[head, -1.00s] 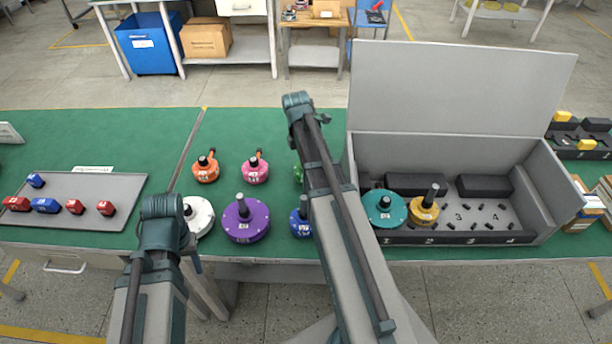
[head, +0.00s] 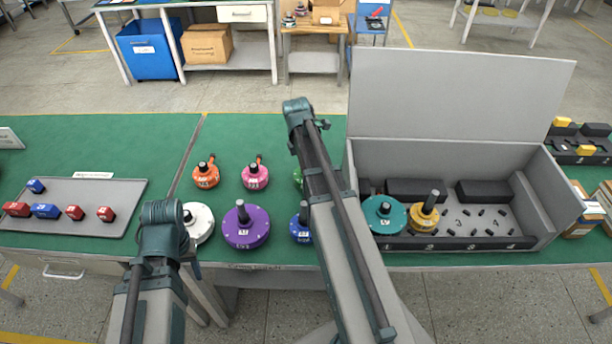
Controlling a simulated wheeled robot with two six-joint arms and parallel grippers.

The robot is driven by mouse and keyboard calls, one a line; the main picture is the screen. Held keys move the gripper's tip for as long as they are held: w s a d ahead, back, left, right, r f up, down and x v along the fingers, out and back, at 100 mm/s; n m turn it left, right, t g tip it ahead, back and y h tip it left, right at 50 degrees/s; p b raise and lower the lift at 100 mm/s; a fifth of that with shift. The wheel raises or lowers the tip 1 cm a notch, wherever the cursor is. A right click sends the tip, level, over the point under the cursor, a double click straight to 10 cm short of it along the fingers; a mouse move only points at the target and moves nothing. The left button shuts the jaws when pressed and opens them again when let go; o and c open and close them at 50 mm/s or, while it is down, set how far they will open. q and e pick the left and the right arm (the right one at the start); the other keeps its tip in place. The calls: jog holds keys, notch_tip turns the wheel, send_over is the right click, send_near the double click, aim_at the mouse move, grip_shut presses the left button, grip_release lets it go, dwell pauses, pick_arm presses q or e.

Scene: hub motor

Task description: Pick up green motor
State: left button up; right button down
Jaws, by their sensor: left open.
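The green motor (head: 298,179) stands on the green table in the middle. Only a thin left sliver of it shows; my right arm (head: 322,175) hides the rest. My left arm (head: 162,240) rises at the lower left, its upper end just left of the white motor (head: 198,224). My left gripper is open and apart from the green motor; its fingertips cannot be made out clearly. My right gripper does not show.
Orange (head: 206,176), pink (head: 255,177), purple (head: 246,232) and blue (head: 299,232) motors stand nearby. An open grey box (head: 565,195) at right holds teal (head: 384,218) and yellow (head: 423,217) motors. A grey tray (head: 90,196) with red and blue parts lies at left.

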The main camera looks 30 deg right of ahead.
jog(key=shift+r, duration=0.1)
notch_tip(320, 180, up, 10)
jog(key=p, duration=1)
